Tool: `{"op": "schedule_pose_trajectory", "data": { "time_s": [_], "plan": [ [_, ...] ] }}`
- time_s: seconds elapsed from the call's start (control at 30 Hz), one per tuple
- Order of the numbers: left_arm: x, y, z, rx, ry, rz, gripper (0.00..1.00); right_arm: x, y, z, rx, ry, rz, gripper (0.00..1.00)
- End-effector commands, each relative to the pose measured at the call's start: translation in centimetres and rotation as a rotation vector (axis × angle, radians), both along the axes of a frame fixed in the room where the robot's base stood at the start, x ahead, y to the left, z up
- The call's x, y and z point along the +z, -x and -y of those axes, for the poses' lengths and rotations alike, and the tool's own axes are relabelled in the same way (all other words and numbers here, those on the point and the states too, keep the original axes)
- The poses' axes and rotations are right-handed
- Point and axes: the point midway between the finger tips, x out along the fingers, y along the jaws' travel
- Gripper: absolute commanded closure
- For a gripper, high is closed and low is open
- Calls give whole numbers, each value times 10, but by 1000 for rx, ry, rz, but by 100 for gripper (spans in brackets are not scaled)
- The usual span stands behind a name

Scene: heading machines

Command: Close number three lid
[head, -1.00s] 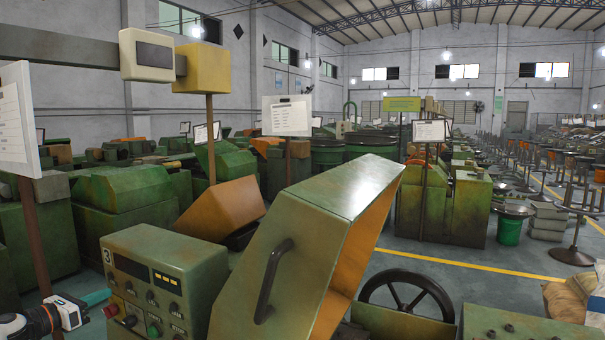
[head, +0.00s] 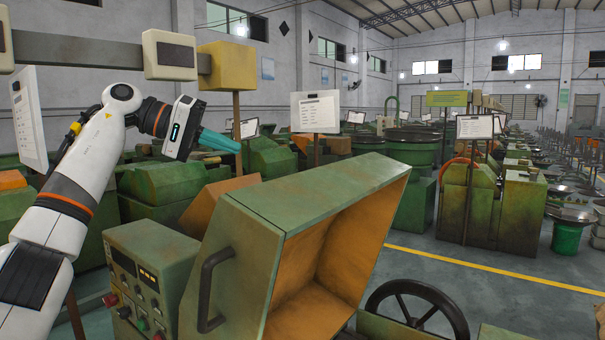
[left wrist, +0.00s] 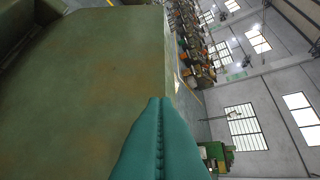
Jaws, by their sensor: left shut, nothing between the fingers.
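The number three machine's lid (head: 325,185) is a large green cover with an orange inside. It stands tilted open, with its hollow side facing right. A dark bar handle (head: 207,290) is on its near left face. The machine's control panel (head: 155,262) is left of the lid. My left gripper (head: 236,147) is raised behind and left of the lid, its teal fingers shut and empty. In the left wrist view the shut fingers (left wrist: 158,105) overlap a broad green surface (left wrist: 85,90), probably the lid; contact cannot be told. My right gripper is out of view.
A dark handwheel (head: 417,310) stands right of the lid. A grey horizontal beam (head: 90,50) carries a white box (head: 170,55) and a yellow box (head: 232,66) above my left arm. A sign board (head: 315,112) stands behind the lid. Open floor (head: 430,235) lies to the right.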

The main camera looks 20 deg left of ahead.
Motion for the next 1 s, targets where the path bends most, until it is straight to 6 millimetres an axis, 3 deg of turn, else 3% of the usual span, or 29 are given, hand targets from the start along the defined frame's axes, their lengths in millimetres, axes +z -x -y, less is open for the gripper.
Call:
{"op": "schedule_pose_trajectory", "data": {
  "time_s": [0.47,0.73,1.0],
  "plan": [
    [-36,-43,75,0,5,-7,100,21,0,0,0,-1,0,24],
    [-54,-34,97,4,4,-4,100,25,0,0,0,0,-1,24],
    [-59,-31,104,4,7,-4,100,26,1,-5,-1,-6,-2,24]
  ]
}}
